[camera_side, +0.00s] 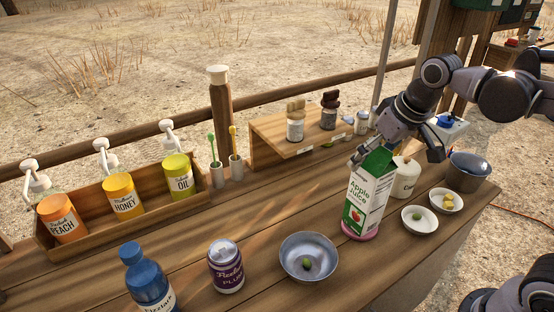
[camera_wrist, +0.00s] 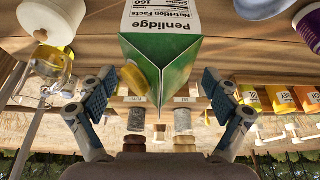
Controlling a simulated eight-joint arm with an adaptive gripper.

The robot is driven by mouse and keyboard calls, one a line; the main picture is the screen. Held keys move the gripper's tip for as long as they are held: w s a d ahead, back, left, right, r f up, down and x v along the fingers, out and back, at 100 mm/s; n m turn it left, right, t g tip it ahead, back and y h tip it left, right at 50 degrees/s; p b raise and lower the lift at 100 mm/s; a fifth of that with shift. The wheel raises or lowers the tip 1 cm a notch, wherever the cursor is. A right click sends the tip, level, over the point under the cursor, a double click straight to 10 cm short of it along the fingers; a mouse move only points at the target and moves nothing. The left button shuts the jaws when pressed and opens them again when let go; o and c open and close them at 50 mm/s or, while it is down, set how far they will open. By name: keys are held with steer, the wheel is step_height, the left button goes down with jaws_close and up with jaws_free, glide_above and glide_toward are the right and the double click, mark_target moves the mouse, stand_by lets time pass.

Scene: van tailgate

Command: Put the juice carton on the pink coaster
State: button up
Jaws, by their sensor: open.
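The apple juice carton (camera_side: 365,196), white with a green gable top, stands about upright on the pink coaster (camera_side: 361,234). Only the coaster's rim shows under the carton's base. My gripper (camera_side: 396,150) is at the carton's top, behind and to its right in the side view. In the wrist view the carton's green top (camera_wrist: 165,58) lies between the two spread fingers of my gripper (camera_wrist: 158,92), with a gap on each side. The coaster cannot be made out in the wrist view.
A white lidded canister (camera_side: 405,178), small dishes (camera_side: 419,220) and a dark pot (camera_side: 467,171) stand close on the right. A wooden rack (camera_side: 300,146) is behind.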

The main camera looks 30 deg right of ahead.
steer(key=v, duration=1.1)
steer(key=shift+s+r, duration=0.1)
steer(key=shift+r, duration=0.2)
steer(key=shift+x, duration=6.15)
steer(key=shift+s, duration=0.1)
